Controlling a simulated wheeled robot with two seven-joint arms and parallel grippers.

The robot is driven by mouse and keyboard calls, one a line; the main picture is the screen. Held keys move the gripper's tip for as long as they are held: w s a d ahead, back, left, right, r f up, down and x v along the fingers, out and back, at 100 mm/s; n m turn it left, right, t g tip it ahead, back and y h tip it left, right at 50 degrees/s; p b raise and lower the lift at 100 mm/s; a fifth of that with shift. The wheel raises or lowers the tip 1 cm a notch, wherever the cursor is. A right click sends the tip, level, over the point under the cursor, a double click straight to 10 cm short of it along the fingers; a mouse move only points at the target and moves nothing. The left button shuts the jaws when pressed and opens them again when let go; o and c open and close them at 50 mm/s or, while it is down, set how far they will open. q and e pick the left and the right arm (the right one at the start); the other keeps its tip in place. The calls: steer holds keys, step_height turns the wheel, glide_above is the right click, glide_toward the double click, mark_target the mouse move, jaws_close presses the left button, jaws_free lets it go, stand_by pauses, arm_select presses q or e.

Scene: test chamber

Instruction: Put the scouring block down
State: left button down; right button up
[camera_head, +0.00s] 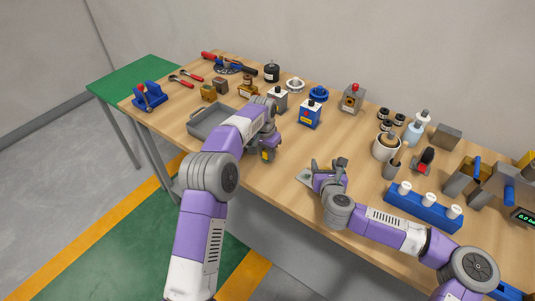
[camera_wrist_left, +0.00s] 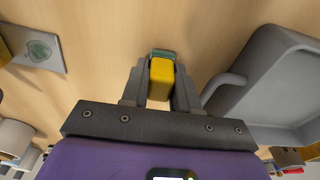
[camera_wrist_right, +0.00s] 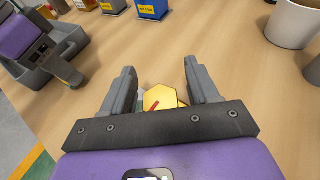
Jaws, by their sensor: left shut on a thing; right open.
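The scouring block (camera_wrist_left: 161,80) is yellow with a green layer at its far end. My left gripper (camera_wrist_left: 160,92) is shut on it, with a finger on each side. In the head view the block (camera_head: 267,155) shows small below the left gripper (camera_head: 269,146), near the table's front edge. I cannot tell whether the block touches the table. My right gripper (camera_wrist_right: 160,88) is open over the wood. A yellow faceted thing with a red mark (camera_wrist_right: 160,98) shows between its fingers, partly hidden by the palm.
A grey tray (camera_wrist_left: 262,80) lies close beside my left gripper. A light plate with a green emblem (camera_wrist_left: 38,50) lies on the other side, near my right gripper. Bare wood (camera_head: 290,152) lies between the arms. A blue rack with white knobs (camera_head: 422,208) stands at the right.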

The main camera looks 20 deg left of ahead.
mark_target(265, 152)
arm_select(q)
steer(key=shift+f, duration=0.4)
steer(key=shift+f, duration=0.1)
steer(key=c, duration=0.8)
jaws_free()
steer(key=shift+c, duration=0.2)
steer(key=r, duration=0.4)
steer(key=s+r, duration=0.1)
steer(key=r, duration=0.7)
steer(key=shift+s+a+r, duration=0.1)
steer(key=shift+s+a, duration=0.05)
steer(key=shift+a, duration=0.05)
steer(key=shift+o, duration=0.4)
